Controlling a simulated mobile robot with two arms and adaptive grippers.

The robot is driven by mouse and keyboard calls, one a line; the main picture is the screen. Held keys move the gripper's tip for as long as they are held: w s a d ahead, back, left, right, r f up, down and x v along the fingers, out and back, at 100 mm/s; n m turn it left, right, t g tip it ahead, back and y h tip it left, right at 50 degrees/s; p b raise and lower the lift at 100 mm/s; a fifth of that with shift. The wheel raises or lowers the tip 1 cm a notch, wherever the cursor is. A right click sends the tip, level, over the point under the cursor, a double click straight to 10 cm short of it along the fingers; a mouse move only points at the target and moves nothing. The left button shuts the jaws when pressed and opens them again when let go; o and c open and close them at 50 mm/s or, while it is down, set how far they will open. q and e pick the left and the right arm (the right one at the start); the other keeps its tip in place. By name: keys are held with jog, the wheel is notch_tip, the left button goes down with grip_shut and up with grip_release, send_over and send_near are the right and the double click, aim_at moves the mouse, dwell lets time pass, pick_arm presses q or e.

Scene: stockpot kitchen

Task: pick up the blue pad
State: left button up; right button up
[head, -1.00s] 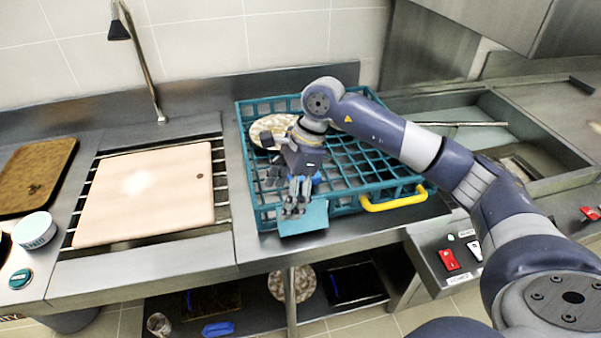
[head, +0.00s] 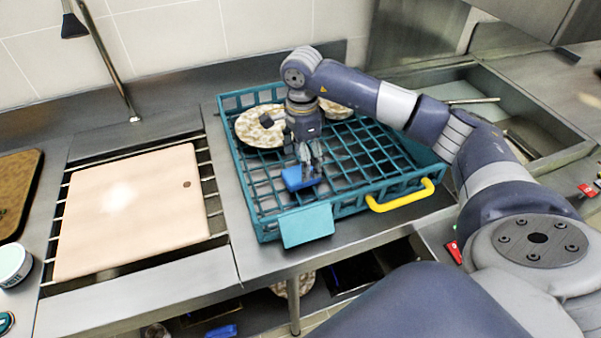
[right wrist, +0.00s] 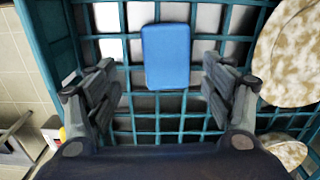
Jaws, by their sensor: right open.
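The blue pad (head: 298,178) lies in the teal wire basket (head: 262,228), on its grid floor. In the right wrist view the blue pad (right wrist: 166,56) shows as a flat rounded rectangle, lying between the lines of my two fingers and beyond their tips. My right gripper (head: 308,158) points down over the basket, just above the pad in the head view. In the right wrist view my right gripper (right wrist: 160,88) is open, with nothing between its fingers. My left gripper is not in view.
Speckled round plates (head: 262,127) are in the back of the basket. A yellow handle (head: 402,196) is on its front rim. A pale cutting board (head: 130,212) lies on a rack at left, and a sink (head: 500,120) is at right. Another blue object (head: 222,331) sits on the shelf below.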

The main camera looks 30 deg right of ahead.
jog(key=shift+f, duration=0.35)
jog(key=shift+w+f+p, duration=0.2)
jog(key=shift+f+p, duration=0.15)
jog(key=f, duration=0.1)
jog(key=f+p, duration=0.1)
jog(key=f, duration=0.2)
jog(key=shift+w+d+f+p, duration=0.15)
jog(key=shift+w+f+p, duration=0.1)
jog(key=shift+f+p, duration=0.05)
jog(key=shift+c, duration=0.2)
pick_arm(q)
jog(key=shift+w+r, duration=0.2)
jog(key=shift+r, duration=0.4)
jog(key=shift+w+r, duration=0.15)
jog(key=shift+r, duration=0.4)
pick_arm(e)
jog(key=c, duration=1.1)
